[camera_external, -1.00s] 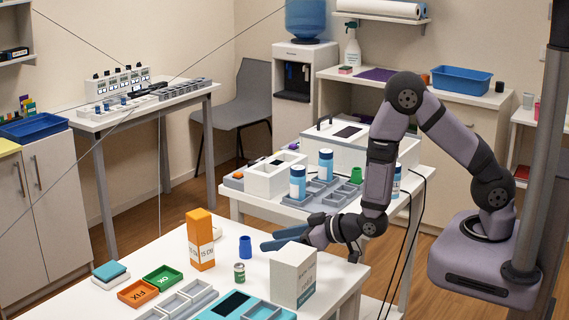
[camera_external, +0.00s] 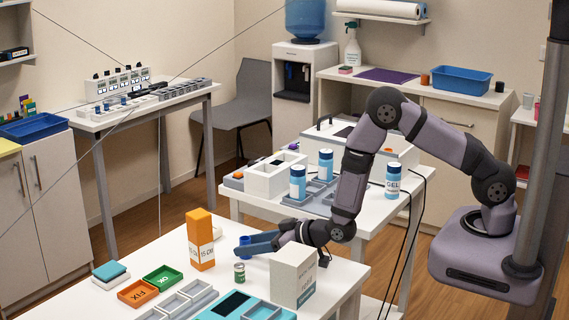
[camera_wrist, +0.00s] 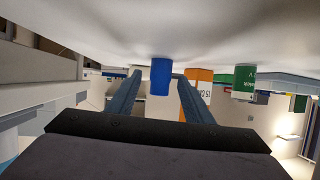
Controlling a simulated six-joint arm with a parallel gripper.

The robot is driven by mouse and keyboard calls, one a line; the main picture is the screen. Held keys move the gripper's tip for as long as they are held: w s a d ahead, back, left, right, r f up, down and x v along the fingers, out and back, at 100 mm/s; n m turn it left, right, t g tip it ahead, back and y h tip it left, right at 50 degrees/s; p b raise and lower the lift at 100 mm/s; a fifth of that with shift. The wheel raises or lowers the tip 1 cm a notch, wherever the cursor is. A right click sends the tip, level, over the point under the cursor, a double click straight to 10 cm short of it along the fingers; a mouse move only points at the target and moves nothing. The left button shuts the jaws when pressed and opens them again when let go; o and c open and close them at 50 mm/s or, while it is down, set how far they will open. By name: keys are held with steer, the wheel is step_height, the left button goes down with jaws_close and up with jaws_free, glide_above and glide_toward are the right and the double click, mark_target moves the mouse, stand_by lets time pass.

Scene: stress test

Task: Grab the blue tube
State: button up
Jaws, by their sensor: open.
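The blue tube (camera_external: 244,240) stands upright on the front white table, partly hidden by my gripper's fingers in the external view. My gripper (camera_external: 239,246) is open and low over the table, with its blue-grey fingers reaching left at the tube. In the wrist view the tube (camera_wrist: 160,77) shows in the gap between the two fingertips of my gripper (camera_wrist: 157,76), with space visible on both sides. I cannot tell exactly how deep it sits between the fingers.
An orange box (camera_external: 200,240) stands left of the tube. A small green can (camera_external: 239,272) stands just in front of it, and a white box (camera_external: 293,275) is to the right, close under my wrist. Orange and green trays (camera_external: 162,278) lie front left.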

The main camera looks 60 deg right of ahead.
steer(key=shift+x, duration=1)
steer(key=c, duration=1.1)
